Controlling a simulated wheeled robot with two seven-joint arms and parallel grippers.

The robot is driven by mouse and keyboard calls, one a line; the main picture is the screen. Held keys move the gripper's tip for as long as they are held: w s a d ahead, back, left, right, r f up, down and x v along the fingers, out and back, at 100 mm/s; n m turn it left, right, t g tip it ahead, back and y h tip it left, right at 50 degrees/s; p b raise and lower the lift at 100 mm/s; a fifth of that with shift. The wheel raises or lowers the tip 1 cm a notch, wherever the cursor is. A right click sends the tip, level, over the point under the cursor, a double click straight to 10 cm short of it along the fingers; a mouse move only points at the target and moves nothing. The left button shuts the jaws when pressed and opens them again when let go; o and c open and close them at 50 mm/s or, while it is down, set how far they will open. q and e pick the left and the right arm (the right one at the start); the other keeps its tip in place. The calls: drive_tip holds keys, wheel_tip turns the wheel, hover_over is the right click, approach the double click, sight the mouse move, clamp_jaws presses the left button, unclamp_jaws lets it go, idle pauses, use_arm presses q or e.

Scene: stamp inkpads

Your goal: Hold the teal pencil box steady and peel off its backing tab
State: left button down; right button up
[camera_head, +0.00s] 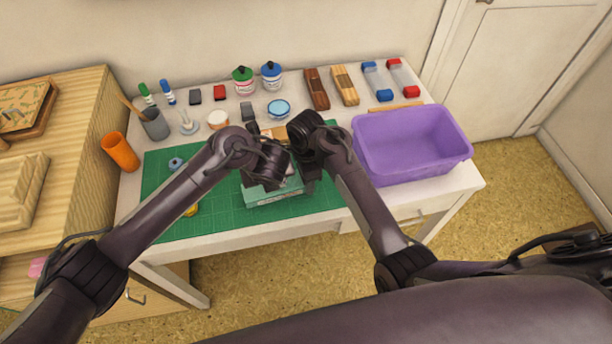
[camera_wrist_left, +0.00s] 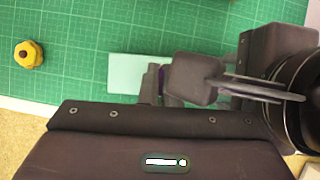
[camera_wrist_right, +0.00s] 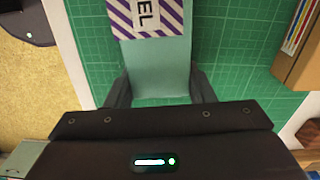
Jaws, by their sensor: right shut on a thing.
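The teal pencil box (camera_head: 274,197) lies on the green cutting mat (camera_head: 220,213), partly hidden by my grippers in the head view. In the right wrist view, the fingers of my right gripper (camera_wrist_right: 160,92) grip the two sides of the box (camera_wrist_right: 158,70). A purple-and-white striped label with the letters "EL" (camera_wrist_right: 146,17) lies on the box there. In the left wrist view, the fingers of my left gripper (camera_wrist_left: 161,90) are close together over the box (camera_wrist_left: 125,75). A sliver of purple shows by them. Whether they hold it is unclear.
A purple bin (camera_head: 410,146) stands at the right of the desk. Bottles, inkpads and stamps line the back. A yellow knob-like item (camera_wrist_left: 28,55) sits on the mat. The mat's front right is clear.

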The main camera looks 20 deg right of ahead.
use_arm(q)
drive_tip(key=shift+r, duration=1.5)
use_arm(e)
drive_tip(key=shift+s+f, duration=0.1)
use_arm(q)
drive_tip(key=shift+w, duration=0.1)
drive_tip(key=shift+w+r, duration=0.1)
drive_tip(key=shift+r, duration=0.05)
use_arm(e)
drive_tip(key=o, duration=1)
drive_tip(key=shift+s+f, duration=0.1)
drive_tip(key=shift+o, duration=0.2)
use_arm(q)
drive_tip(key=shift+a, duration=0.1)
use_arm(e)
drive_tip(key=r, duration=0.7)
drive_tip(key=shift+w+a+r, duration=0.1)
drive_tip(key=shift+w+r, duration=0.1)
use_arm(q)
drive_tip(key=shift+f, duration=0.2)
use_arm(e)
drive_tip(key=shift+r, duration=0.3)
